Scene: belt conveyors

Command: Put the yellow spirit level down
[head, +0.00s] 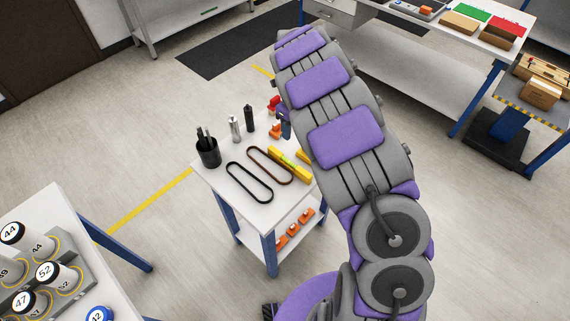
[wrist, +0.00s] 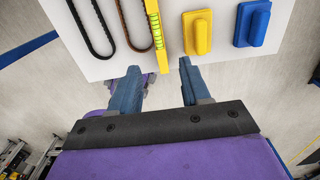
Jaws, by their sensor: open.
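The yellow spirit level (head: 289,165) lies on the top of a small white table (head: 262,214), beside a brown belt loop. In the wrist view the spirit level (wrist: 156,36) reaches past the table's edge, with its near end between the fingertips. My gripper (wrist: 159,68) is open, with a gap between the level and each finger.
A black belt (wrist: 92,28), a brown belt (wrist: 132,24), a yellow block (wrist: 198,33) and a blue block (wrist: 252,23) lie near the level. A black cup (head: 208,151) stands at the table's left corner. Orange items (head: 293,230) sit on the lower shelf.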

